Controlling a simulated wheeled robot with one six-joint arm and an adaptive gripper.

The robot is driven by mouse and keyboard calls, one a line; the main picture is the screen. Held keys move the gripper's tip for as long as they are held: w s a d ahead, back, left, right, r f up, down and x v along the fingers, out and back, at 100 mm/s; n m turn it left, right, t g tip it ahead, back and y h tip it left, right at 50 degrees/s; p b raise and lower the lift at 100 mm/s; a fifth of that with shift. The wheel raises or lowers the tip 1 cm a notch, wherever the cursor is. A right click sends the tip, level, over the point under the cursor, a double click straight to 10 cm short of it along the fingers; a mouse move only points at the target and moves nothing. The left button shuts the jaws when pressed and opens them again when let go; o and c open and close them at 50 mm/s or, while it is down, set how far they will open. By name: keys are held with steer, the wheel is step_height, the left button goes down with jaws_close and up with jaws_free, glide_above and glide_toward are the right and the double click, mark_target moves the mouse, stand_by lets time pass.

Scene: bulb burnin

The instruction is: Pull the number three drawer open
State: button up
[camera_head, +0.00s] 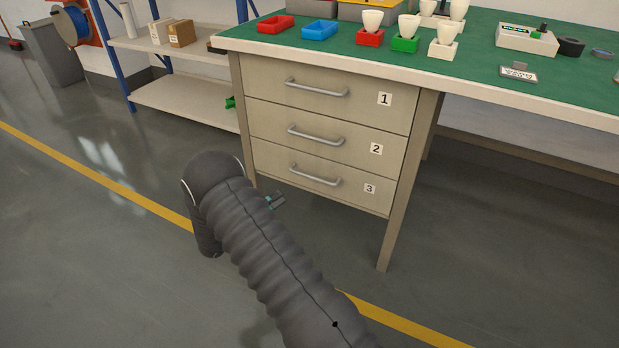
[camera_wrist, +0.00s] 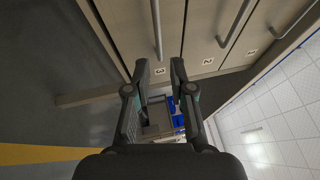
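The number three drawer (camera_head: 270,168) is the lowest of the drawers under the bench, and its front looks flush with the others. Its bar handle (camera_head: 315,176) is grey; it shows in the wrist view (camera_wrist: 157,30). The label "3" (camera_head: 369,188) is right of the handle. My gripper (camera_wrist: 159,66) is open, one finger on each side in the wrist view, with the handle's near end appearing between the tips. I cannot tell the depth gap. In the head view, my arm hides most of the gripper; only a fingertip (camera_head: 274,201) shows, below and left of the handle.
Drawers one (camera_head: 268,92) and two (camera_head: 268,128) sit above, both closed, with bar handles. A bench leg (camera_head: 394,235) stands to the right. The bench top (camera_head: 470,75) holds trays and bulbs. A shelf (camera_head: 180,98) stands at left. The floor in front is clear.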

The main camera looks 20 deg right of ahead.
mark_target(309, 177)
steer(key=shift+n, duration=0.3)
steer(key=x, duration=1.3)
steer(key=shift+w+d+f, duration=0.1)
steer(key=shift+w+d, duration=0.05)
steer(key=shift+w, duration=0.15)
jaws_close()
